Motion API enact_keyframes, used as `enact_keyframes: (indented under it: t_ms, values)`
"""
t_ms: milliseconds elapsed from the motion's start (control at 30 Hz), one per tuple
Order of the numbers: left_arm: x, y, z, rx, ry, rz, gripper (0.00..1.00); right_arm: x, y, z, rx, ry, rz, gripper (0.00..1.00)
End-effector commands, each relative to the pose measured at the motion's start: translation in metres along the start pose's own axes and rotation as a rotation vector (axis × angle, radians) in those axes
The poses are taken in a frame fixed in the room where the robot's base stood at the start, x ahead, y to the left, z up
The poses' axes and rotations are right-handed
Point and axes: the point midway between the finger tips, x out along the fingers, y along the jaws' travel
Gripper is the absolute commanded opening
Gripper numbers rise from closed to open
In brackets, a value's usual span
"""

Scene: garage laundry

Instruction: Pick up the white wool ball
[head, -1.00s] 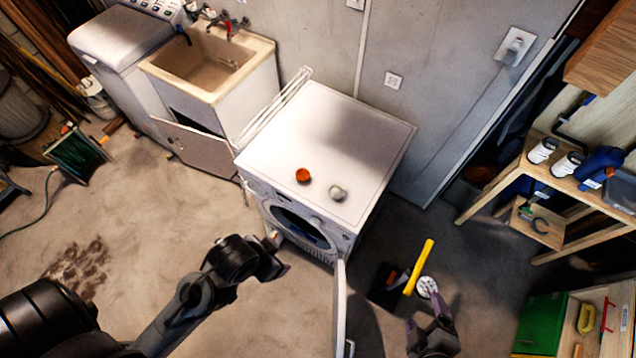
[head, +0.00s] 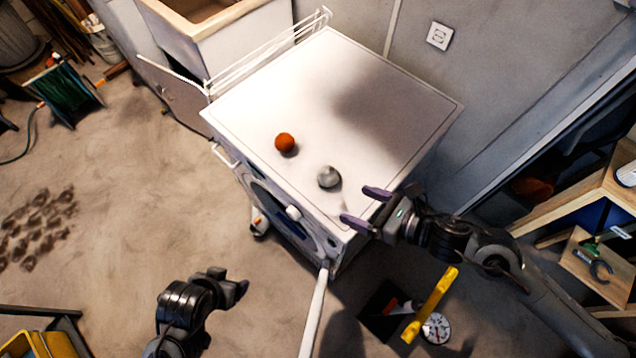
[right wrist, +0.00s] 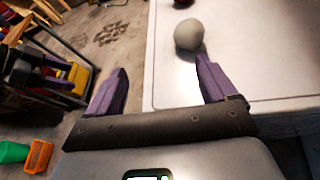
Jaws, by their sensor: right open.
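The white wool ball (head: 329,177) rests on top of the white washing machine (head: 390,90), near its front edge. It also shows in the right wrist view (right wrist: 189,35), just beyond the tip of the right-hand finger. My right gripper (head: 362,207) is open and empty at the machine's front right corner, to the right of the ball and apart from it. In the right wrist view its purple fingers (right wrist: 157,80) are spread, one over the machine top and one over the floor side. My left gripper (head: 238,290) is low in front of the machine; its jaw opening cannot be made out.
An orange-red ball (head: 285,142) lies on the machine top, left of the white ball. A white rack (head: 270,52) stands along the machine's left side. A yellow-handled tool (head: 432,305) is on the floor at right. The machine's back half is clear.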

Motion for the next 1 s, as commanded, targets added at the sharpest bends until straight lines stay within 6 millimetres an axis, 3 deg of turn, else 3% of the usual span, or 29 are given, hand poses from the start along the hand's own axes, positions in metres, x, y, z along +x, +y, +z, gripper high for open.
enact_keyframes:
  t_ms: [33,233,500,700,1000]
  values:
    - [0.023,0.001,0.007,0.000,0.000,-0.001,0.75,0.004,-0.014,-0.013,-0.031,0.002,-0.018,0.85]
    - [0.046,0.001,0.015,0.001,0.000,-0.003,0.75,0.002,-0.041,-0.006,-0.103,-0.012,-0.062,0.85]
    - [0.052,0.000,0.017,0.003,0.000,-0.005,0.75,0.023,-0.048,0.004,-0.121,-0.031,-0.070,0.85]
    - [0.053,0.001,0.017,-0.001,0.002,-0.001,0.75,0.048,-0.049,0.005,-0.120,-0.030,-0.071,0.85]
    - [0.054,0.003,0.017,-0.008,0.003,0.005,0.75,0.067,-0.050,0.004,-0.119,-0.028,-0.069,0.85]
